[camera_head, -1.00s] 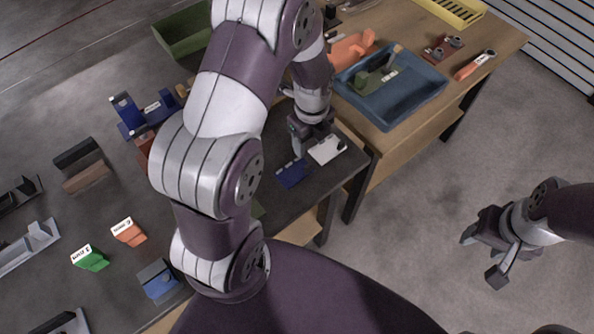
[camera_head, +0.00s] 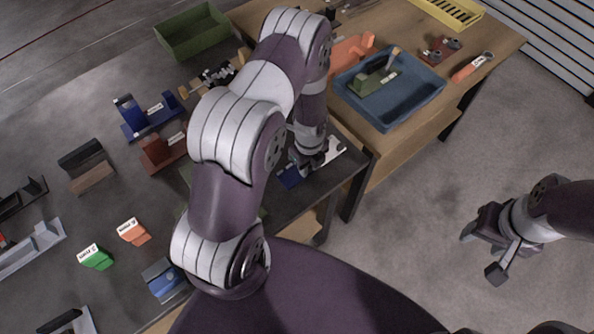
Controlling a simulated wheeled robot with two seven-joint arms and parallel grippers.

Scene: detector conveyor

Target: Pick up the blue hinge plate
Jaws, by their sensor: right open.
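The blue hinge plate (camera_head: 289,178) lies flat on the dark table near its right end, partly hidden by my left gripper. My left gripper (camera_head: 303,170) points down right at the plate's right side. Its fingers are small and dark here, so I cannot tell whether they are open, shut or touching the plate. My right gripper (camera_head: 483,257) is open and empty, over the floor at the right.
A white plate (camera_head: 334,149) lies just right of my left gripper. A blue tray (camera_head: 405,108) holding a green part stands on the wooden table.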

